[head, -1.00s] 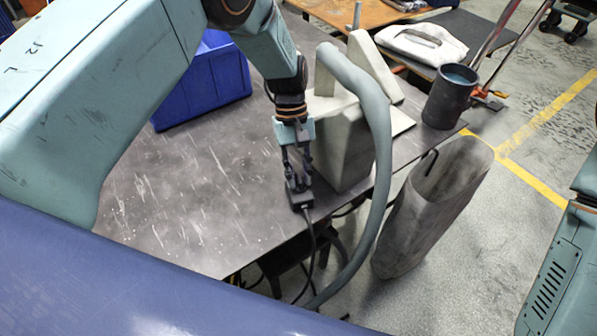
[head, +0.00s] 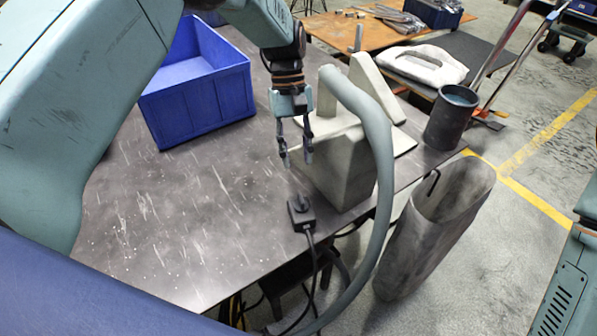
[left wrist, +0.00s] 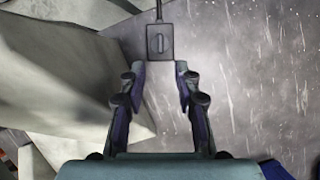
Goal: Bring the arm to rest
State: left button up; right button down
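My left gripper (head: 296,158) is open and empty above the dark, scratched table (head: 190,215), beside a grey block-shaped machine. A small black switch box (head: 301,212) with a knob and a cable lies on the table near the front edge, just below and in front of the fingertips. In the left wrist view the box (left wrist: 160,42) shows beyond the two parted fingers (left wrist: 160,75), with a clear gap between. My right gripper is not in view; only part of my right arm shows at the right edge.
The grey machine (head: 340,160) with a thick hose (head: 381,170) stands close to the right of the left gripper. A blue bin (head: 205,105) is at the back left. A dark cup (head: 450,120) stands at the table's right corner. The table's left part is clear.

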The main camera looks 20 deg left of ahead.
pick_arm(q)
jog(key=shift+v, duration=0.95)
